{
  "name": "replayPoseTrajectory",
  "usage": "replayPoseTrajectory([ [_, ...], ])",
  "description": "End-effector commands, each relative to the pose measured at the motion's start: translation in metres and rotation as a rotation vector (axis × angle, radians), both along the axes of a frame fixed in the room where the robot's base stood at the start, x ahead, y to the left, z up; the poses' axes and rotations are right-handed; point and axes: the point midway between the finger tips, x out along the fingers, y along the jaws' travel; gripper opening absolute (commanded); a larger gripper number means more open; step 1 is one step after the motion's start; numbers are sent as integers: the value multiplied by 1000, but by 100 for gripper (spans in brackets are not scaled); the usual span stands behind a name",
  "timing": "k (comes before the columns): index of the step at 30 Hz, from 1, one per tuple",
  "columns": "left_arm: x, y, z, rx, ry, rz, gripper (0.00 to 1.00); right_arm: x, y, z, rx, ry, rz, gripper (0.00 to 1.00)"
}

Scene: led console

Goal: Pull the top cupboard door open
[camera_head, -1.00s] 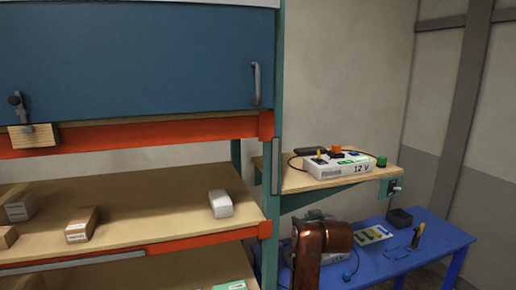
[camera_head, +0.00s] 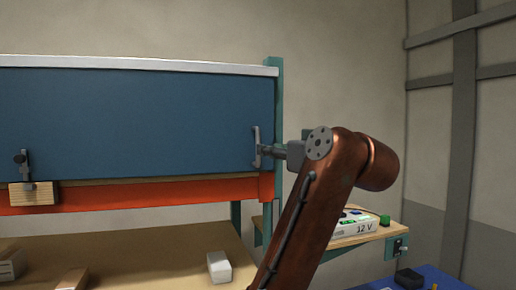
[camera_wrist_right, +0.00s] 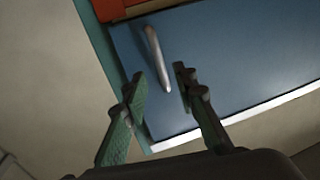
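The top cupboard door (camera_head: 130,120) is a wide blue panel and looks shut in the head view. Its grey upright handle (camera_head: 256,147) is near its right edge. My right gripper (camera_head: 264,151) is at the handle, reaching in from the right. In the right wrist view the two fingers of the gripper (camera_wrist_right: 159,76) are spread apart. My left gripper is not in view.
A grey clamp (camera_head: 22,165) with a wooden block (camera_head: 33,193) sits at the door's lower left edge, over the orange beam (camera_head: 130,192). Below is a shelf (camera_head: 150,245) with small boxes. A side shelf with a 12 V unit (camera_head: 358,228) stands at the right.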

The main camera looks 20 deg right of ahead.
Motion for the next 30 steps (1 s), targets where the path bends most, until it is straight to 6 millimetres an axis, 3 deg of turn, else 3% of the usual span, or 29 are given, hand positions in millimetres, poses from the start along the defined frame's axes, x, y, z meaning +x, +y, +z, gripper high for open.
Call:
replayPoseTrajectory([
  [15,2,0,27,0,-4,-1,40,66,17,3,-1,0,3,26],
  [26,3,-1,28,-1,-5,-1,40,73,18,1,-1,-1,2,26],
  [30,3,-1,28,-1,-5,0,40,73,18,1,-1,-1,2,19],
])
